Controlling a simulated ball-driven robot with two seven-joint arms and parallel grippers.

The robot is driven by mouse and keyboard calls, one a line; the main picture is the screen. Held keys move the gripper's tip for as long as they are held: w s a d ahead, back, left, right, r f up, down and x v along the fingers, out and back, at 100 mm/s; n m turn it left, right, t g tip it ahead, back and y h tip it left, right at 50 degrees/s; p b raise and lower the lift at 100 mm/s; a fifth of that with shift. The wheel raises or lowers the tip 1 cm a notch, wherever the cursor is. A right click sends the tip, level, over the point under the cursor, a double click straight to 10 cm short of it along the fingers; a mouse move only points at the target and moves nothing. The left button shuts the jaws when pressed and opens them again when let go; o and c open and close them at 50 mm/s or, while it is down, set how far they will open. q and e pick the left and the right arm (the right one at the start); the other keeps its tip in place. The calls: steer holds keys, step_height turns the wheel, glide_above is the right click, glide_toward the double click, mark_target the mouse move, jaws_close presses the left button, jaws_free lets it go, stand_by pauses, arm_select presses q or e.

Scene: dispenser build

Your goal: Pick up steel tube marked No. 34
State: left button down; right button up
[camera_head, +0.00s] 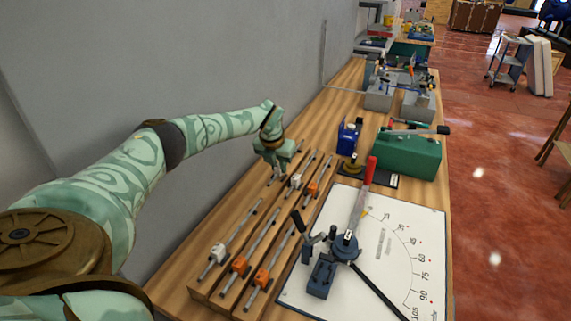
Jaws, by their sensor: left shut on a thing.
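Several thin grey steel tubes lie lengthwise on a wooden rack (200,287) on the bench, some with white or orange blocks on them. A near steel tube (251,216) has a white block (218,252); two near ones have orange blocks (240,265). Farther tubes carry a white block (295,181) and an orange block (312,189). My left gripper (277,171) reaches down at the far left end of the rack, shut on a steel tube there, mostly hidden by the fingers. No number is readable on any tube. My right gripper is not in view.
A white angle-scale board with a dark bending tool (346,246) and red-handled lever (369,172) lies right of the rack. A green box (408,154) and blue device (348,136) stand behind it. The grey wall (200,60) is close on the left.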

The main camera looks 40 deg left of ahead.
mark_target(278, 166)
arm_select(q)
steer(key=shift+r+p, duration=2.45)
steer(key=shift+r, duration=0.55)
